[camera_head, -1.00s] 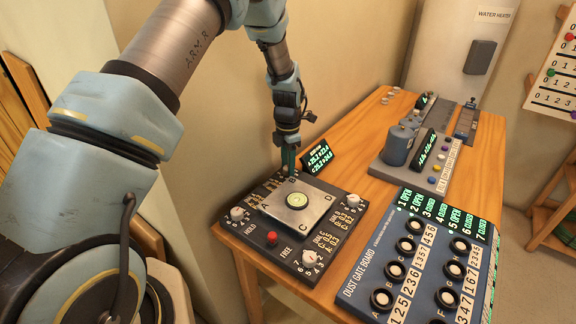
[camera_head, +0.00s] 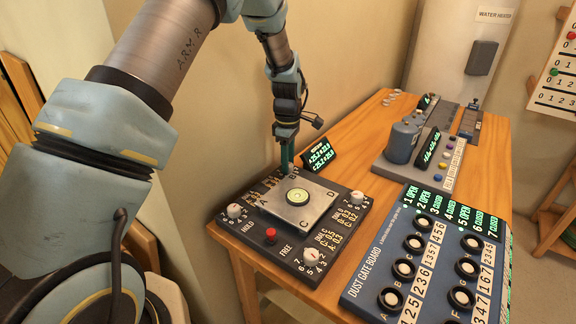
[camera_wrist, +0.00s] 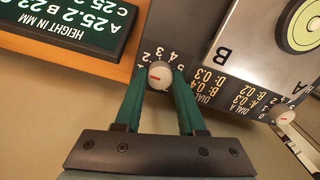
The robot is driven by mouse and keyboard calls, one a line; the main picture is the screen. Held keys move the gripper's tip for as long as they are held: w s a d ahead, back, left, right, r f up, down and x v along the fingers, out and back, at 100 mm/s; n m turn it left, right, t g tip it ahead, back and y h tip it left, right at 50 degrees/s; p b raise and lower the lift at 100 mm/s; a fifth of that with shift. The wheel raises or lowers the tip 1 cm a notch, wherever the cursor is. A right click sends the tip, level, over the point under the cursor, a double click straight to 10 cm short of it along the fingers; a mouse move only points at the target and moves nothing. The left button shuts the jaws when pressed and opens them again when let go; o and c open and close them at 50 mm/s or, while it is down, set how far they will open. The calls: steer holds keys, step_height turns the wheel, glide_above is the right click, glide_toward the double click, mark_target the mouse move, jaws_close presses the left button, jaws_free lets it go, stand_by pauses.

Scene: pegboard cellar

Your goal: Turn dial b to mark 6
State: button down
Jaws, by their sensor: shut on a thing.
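My gripper (camera_head: 287,168) points down at the far corner of the dark levelling board (camera_head: 246,232), beside the corner of the square plate (camera_head: 275,211) lettered B. In the wrist view the green fingers of my gripper (camera_wrist: 160,84) stand on either side of a round white dial (camera_wrist: 160,74) and are shut on it. This dial is beside plate corner B; numbers including 2, 3, 4 and 5 curve around it. It bears a short red mark, but I cannot tell which number it points to. In the head view the gripper hides this dial.
Other dials sit at the left (camera_head: 234,210), right (camera_head: 356,197) and front (camera_head: 311,254) corners. A red button (camera_head: 270,233) is at the front edge. A height display (camera_head: 321,156) stands behind. The dust gate board (camera_head: 372,281) is to the right.

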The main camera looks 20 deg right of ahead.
steer(key=m+b, duration=0.1)
steer(key=m, duration=0.2)
steer(key=shift+m, duration=0.4)
steer(key=m+b, duration=0.1)
steer(key=m, duration=0.2)
steer(key=shift+m, duration=0.3)
steer(key=m+b, duration=0.1)
steer(key=m, duration=0.2)
steer(key=shift+m, duration=0.4)
steer(key=m, duration=0.3)
steer(key=shift+b, duration=0.35)
steer(key=m, duration=0.7)
steer(key=shift+m, duration=0.4)
steer(key=m, duration=0.3)
steer(key=shift+r, duration=0.1)
steer(key=shift+m+p, duration=0.4)
steer(key=shift+m, duration=1.6)
